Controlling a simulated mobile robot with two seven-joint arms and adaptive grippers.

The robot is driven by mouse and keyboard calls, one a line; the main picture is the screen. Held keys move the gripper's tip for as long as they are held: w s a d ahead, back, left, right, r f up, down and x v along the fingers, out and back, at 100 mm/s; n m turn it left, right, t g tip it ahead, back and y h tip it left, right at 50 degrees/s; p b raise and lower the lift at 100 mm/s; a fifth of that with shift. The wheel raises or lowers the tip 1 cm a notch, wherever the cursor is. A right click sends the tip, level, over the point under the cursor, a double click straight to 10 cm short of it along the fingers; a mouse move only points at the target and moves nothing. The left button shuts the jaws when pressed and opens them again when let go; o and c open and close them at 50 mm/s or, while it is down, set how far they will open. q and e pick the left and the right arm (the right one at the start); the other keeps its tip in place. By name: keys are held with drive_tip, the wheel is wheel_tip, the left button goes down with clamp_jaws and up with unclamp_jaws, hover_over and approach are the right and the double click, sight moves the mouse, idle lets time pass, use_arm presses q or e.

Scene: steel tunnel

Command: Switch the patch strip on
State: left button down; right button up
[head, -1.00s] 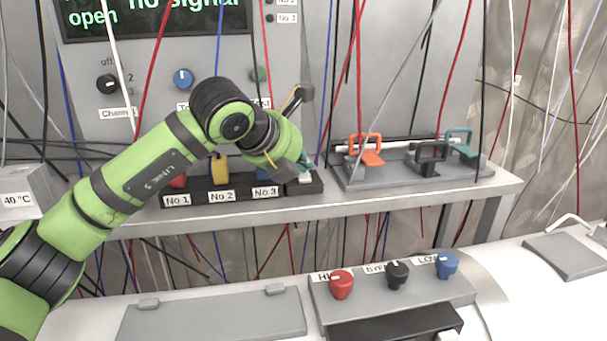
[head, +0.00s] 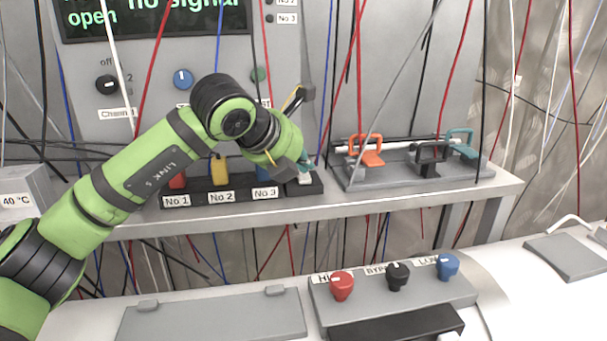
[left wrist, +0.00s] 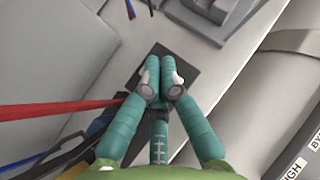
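The black patch strip (head: 243,194) lies on the grey shelf, with labels No 1, No 2 and No 3 and red, yellow and blue plugs. A white switch (head: 305,178) sits at its right end. My left gripper (head: 304,164) points down over that end, its teal fingertips at or just above the switch; contact cannot be told. In the left wrist view the fingers (left wrist: 161,80) are drawn together with nothing seen between them. The fingers hide most of the switch. My right gripper is out of view.
A grey rack (head: 400,178) with orange, black and teal handles stands to the right on the shelf (head: 400,203). Cables hang in front. The display (head: 155,15) reads "open" and "no signal". Red (head: 341,285), black and blue knobs stand below.

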sight(302, 178)
use_arm(q)
drive_tip(key=shift+s+r+p, duration=0.15)
drive_tip(key=shift+r+p, duration=0.4)
drive_tip(key=shift+r, duration=0.7)
drive_tip(key=shift+s+r+p, duration=0.15)
drive_tip(key=shift+r+p, duration=0.35)
drive_tip(key=shift+r, duration=0.75)
